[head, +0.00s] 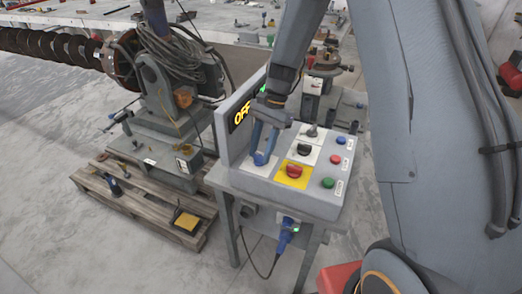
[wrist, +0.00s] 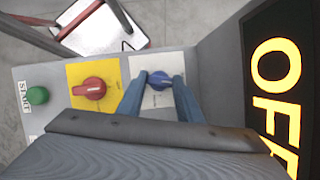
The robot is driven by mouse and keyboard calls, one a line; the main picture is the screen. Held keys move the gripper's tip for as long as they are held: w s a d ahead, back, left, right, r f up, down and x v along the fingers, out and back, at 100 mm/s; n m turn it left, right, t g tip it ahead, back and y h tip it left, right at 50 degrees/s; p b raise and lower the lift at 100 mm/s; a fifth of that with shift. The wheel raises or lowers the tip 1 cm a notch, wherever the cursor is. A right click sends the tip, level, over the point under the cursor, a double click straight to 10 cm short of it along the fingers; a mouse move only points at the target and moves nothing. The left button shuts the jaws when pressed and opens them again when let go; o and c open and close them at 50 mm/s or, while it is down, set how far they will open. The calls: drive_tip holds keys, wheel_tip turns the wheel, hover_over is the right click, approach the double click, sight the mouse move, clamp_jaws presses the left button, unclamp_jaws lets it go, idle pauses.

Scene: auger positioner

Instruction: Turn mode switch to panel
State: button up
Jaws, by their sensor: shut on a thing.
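The control box (head: 310,203) has several knobs on its sloped top. A blue rotary switch (wrist: 158,80) sits on a white plate (wrist: 150,102), beside the display. My gripper (wrist: 160,86) is shut on this blue switch, one blue finger on each side of it. In the head view my gripper (head: 263,158) comes down onto the same plate and its fingers hide most of the switch. The plate's lettering is too small to read. The upright display (head: 241,116) shows yellow letters, OFF, partly covered by my arm in the head view.
Close by are a red knob (head: 294,171) on a yellow plate and a black knob (head: 304,149) on a white plate. Green (head: 328,182), red (head: 336,159) and blue (head: 341,140) buttons line the right edge. The display wall stands close to my gripper.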

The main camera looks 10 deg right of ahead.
drive_tip(key=o, duration=1)
drive_tip(key=shift+o, duration=0.2)
drive_tip(key=shift+r, duration=0.1)
drive_tip(key=b+v, duration=0.2)
drive_tip(key=v, duration=0.5)
drive_tip(key=shift+w+r, duration=0.15)
drive_tip(key=shift+r, duration=0.15)
drive_tip(key=shift+d, duration=0.15)
drive_tip(key=s+d+n+t+h, duration=0.1)
drive_tip(key=s+d+n+t, duration=0.1)
drive_tip(key=s, duration=0.6)
drive_tip(key=s+d+f+n+t+h+b, duration=0.1)
drive_tip(key=s+d+n+t+h, duration=0.1)
drive_tip(key=s+d+n, duration=0.3)
drive_tip(key=s+n, duration=0.2)
drive_tip(key=s, duration=0.2)
drive_tip(key=shift+s+f+n, duration=0.25)
drive_tip(key=shift+f+n, duration=0.05)
